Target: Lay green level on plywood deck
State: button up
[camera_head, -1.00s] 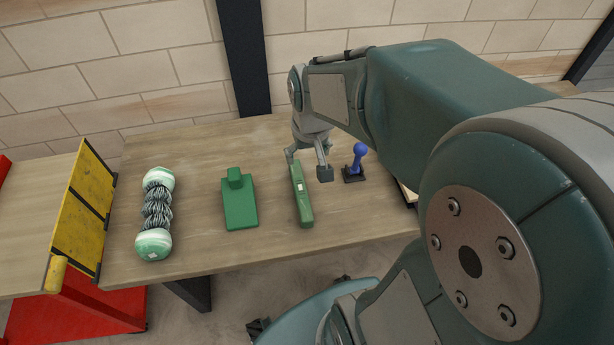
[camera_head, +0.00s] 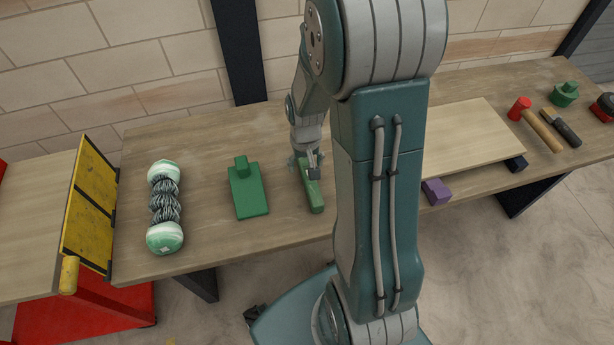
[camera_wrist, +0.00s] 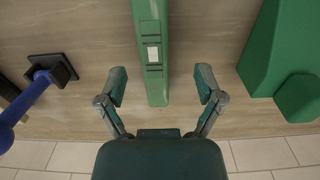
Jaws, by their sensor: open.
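The green level (camera_head: 316,200) lies flat on the workbench, its long side running away from me. In the wrist view the level (camera_wrist: 151,50) passes between the fingers, with a pale vial window in its middle. My gripper (camera_head: 307,163) is over the level's far part. In the wrist view my gripper (camera_wrist: 161,82) is open, one finger on each side of the level, both apart from it. The plywood deck (camera_head: 465,138) is a pale board to the right on the bench. My arm hides its left end.
A green block-handled tool (camera_head: 248,192) lies left of the level. A blue tool on a black base (camera_wrist: 42,88) stands on the other side. A purple block (camera_head: 436,191), hammer (camera_head: 538,127) and chisel-like tool (camera_head: 561,127) are around the deck.

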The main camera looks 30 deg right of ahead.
jog(key=f, duration=0.2)
jog(key=d+f, duration=0.1)
jog(key=f, duration=0.1)
jog(key=shift+s+f, duration=0.1)
jog(key=shift+f, duration=0.25)
jog(key=shift+a, duration=0.1)
jog(key=shift+a, duration=0.15)
grip_shut()
jog(key=shift+r, duration=0.15)
